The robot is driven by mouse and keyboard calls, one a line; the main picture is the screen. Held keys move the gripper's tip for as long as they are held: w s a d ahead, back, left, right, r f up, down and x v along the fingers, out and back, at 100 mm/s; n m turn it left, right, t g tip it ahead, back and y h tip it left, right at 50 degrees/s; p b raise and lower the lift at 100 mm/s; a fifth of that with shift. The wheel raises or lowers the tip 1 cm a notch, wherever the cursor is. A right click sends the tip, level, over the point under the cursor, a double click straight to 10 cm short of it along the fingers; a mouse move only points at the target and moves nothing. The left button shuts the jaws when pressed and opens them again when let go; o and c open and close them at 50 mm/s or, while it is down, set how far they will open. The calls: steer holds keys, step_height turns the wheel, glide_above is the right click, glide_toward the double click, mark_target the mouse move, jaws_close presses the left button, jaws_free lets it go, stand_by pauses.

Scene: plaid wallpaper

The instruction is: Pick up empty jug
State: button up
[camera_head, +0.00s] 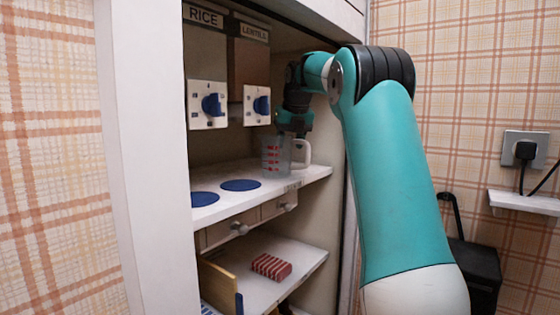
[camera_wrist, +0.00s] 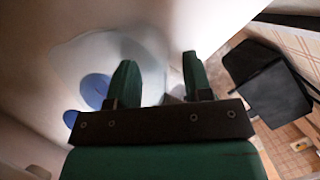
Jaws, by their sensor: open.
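The empty jug (camera_head: 277,158) is clear with red measuring marks and a pale handle (camera_head: 303,152) on its right side. It stands upright on the white shelf (camera_head: 310,173) near its right end. My gripper (camera_head: 292,132) points down just above the jug's rim on the handle side. In the wrist view the jug (camera_wrist: 75,55) is a pale see-through shape, partly hidden behind the left finger. The fingers of my gripper (camera_wrist: 160,75) are spread apart there. The left finger overlaps the jug's outline; I cannot tell whether anything touches.
Two blue discs (camera_head: 240,185) lie on the shelf left of the jug. Dispensers with blue knobs (camera_head: 211,105) hang above, labelled RICE and LENTILS. Drawers (camera_head: 279,204) sit below the shelf. A lower shelf holds a red striped item (camera_head: 271,267). A black bin (camera_head: 474,270) stands outside, right.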

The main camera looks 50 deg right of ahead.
steer(key=shift+w+d+f, duration=0.1)
steer(key=shift+w+f, duration=0.05)
steer(key=shift+f, duration=0.35)
jaws_close()
steer(key=shift+r, duration=0.1)
